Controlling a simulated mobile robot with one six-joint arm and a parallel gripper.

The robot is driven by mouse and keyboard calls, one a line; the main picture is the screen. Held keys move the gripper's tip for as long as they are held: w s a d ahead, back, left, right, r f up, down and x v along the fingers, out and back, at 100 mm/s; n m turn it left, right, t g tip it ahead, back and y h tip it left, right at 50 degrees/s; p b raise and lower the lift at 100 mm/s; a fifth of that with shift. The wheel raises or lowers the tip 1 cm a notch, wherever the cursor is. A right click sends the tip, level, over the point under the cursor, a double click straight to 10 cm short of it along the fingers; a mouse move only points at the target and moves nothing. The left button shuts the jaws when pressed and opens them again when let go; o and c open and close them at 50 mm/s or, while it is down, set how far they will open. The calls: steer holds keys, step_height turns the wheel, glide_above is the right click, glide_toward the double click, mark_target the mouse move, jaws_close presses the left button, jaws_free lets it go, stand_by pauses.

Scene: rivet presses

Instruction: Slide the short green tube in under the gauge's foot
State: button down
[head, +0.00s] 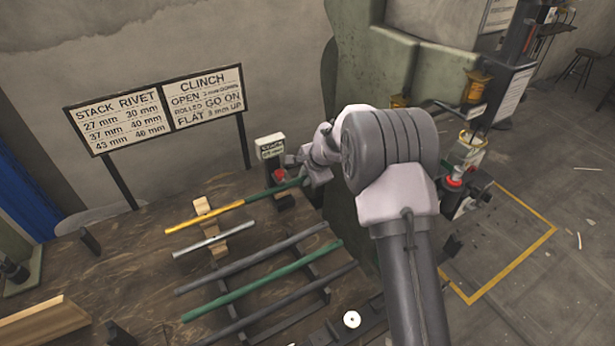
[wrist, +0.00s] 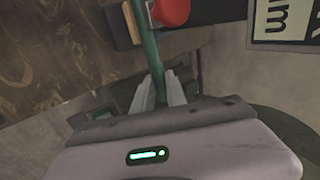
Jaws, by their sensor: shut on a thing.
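The short green tube (head: 262,195) is held at its right end by my gripper (head: 306,172). The wrist view shows the tube (wrist: 149,50) between the two pale fingers (wrist: 160,88). The gauge (head: 270,150) is a dark post with a white label and a red part (head: 280,175) low on it. In the wrist view the red part (wrist: 170,11) is right beside the tube, to its right. I cannot tell whether the tube is under the foot or only beside it. The tube's left end lines up with a yellow tube (head: 200,220); I cannot tell whether they touch.
Longer grey and green tubes (head: 262,279) lie on a dark rack in front. A sign (head: 160,108) stands behind. A large green press (head: 370,75) stands to the right.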

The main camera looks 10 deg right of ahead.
steer(key=shift+f+b, duration=0.35)
steer(key=c, duration=1.3)
jaws_free()
steer(key=p+v, duration=0.5)
steer(key=v, duration=1.2)
steer(key=shift+s+r, duration=0.1)
steer(key=shift+r, duration=0.15)
